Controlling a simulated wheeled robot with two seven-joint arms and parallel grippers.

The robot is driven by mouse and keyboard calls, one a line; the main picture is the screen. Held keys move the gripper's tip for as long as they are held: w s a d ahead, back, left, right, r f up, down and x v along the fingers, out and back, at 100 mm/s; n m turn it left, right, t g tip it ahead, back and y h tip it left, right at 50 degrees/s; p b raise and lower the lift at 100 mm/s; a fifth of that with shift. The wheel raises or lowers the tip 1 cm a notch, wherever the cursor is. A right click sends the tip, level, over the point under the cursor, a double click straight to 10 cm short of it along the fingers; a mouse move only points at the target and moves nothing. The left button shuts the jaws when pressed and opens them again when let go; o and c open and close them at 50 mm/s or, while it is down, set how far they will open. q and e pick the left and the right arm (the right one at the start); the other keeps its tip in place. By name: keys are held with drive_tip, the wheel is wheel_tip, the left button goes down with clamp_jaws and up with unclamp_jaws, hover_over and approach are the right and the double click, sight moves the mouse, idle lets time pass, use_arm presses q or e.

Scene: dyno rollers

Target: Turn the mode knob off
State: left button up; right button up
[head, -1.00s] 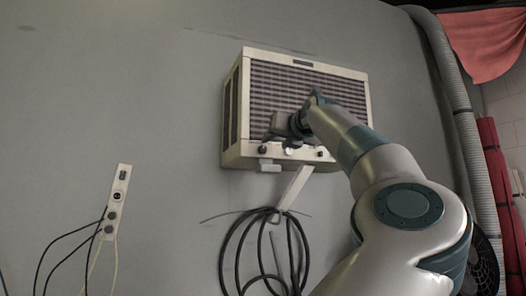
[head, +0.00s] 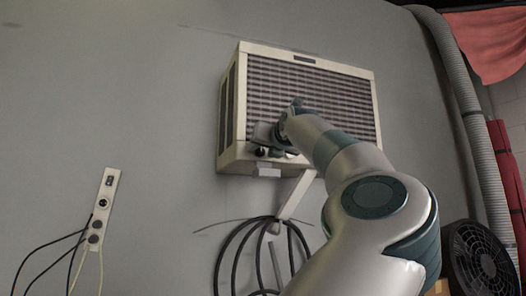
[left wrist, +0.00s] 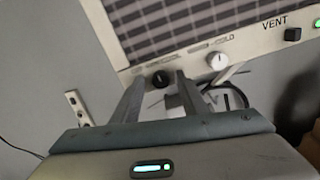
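A beige wall unit with a grille (head: 310,95) has a control strip along its lower edge. In the left wrist view, a black knob (left wrist: 160,79) sits on the strip, with a white knob (left wrist: 217,61) to its right. The printing by the black knob is too blurred to read, so I cannot confirm it is the mode knob. My left gripper (left wrist: 159,82) is open, its fingers either side of the black knob in the picture; contact is not clear. In the head view, my left gripper (head: 267,140) covers part of the strip. My right gripper is not in view.
A black VENT button (left wrist: 293,34) is at the strip's right. Coiled black cable (head: 240,245) hangs below the unit. A socket strip (head: 100,215) with cords is on the wall at left. A fan (head: 480,260) and a ribbed hose (head: 465,105) are at right.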

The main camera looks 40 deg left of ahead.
use_arm(q)
drive_tip(key=shift+c, duration=0.4)
clamp_jaws()
drive_tip(key=shift+n, duration=0.4)
drive_tip(key=shift+f+n+b, duration=0.1)
drive_tip(key=shift+n+b, duration=0.4)
drive_tip(key=shift+n, duration=0.3)
drive_tip(key=n, duration=0.2)
drive_tip(key=shift+n, duration=0.3)
drive_tip(key=n, duration=0.3)
drive_tip(key=shift+n, duration=1)
